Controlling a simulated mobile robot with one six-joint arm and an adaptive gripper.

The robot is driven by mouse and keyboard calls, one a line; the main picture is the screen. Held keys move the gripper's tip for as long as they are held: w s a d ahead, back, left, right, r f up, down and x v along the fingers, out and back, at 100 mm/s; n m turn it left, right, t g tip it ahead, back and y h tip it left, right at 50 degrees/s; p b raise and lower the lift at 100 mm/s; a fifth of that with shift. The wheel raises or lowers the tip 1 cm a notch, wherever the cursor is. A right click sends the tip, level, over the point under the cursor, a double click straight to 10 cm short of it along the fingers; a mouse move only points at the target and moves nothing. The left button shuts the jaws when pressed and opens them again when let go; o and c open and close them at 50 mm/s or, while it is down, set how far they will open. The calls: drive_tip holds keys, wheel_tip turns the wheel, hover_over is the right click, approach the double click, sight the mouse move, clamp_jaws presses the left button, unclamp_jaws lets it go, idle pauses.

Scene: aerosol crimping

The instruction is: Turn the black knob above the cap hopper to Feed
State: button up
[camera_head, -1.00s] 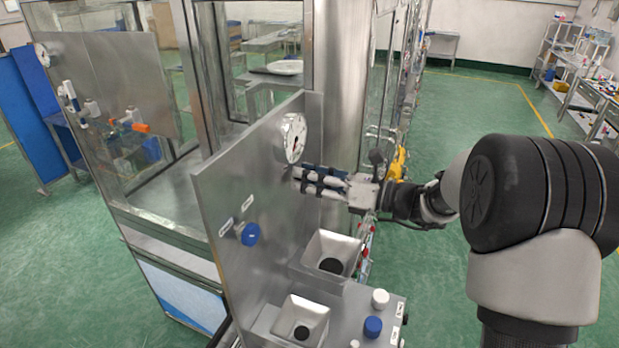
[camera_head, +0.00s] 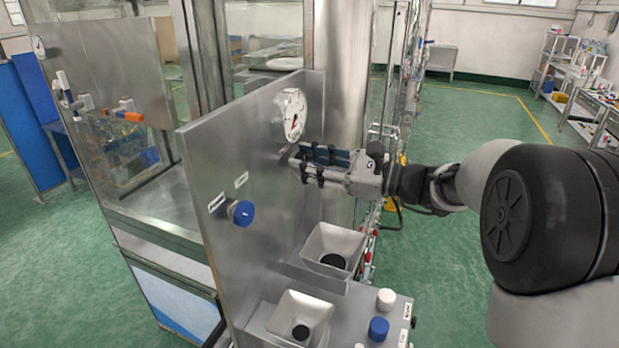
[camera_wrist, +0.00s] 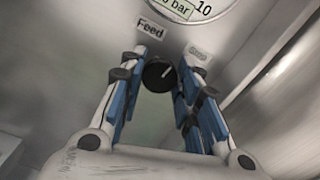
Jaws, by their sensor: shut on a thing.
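The black knob (camera_wrist: 159,76) is on the steel panel in the wrist view, between my fingertips. Its white pointer line slants to the upper right, towards a blurred label (camera_wrist: 198,53). The Feed label (camera_wrist: 151,28) is above the knob, slightly left. My gripper (camera_wrist: 163,70) is shut on the knob; it also shows in the head view (camera_head: 300,164), reaching the panel from the right. The knob is hidden behind the fingers there. The cap hopper cannot be told for sure; a square hopper (camera_head: 341,240) sits below my gripper.
A pressure gauge (camera_head: 291,115) is just above my fingers on the panel (camera_head: 212,165). A blue knob (camera_head: 241,212) is lower left. A second hopper (camera_head: 303,310) is in front, beside a white button (camera_head: 386,299) and a blue button (camera_head: 379,328).

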drive_tip(key=n+b, duration=1.1)
drive_tip(key=b, duration=0.2)
drive_tip(key=shift+s+f, duration=0.1)
drive_tip(key=shift+f, duration=0.05)
drive_tip(key=o, duration=1.1)
drive_tip(key=shift+c, duration=0.2)
drive_tip(key=v, duration=1.2)
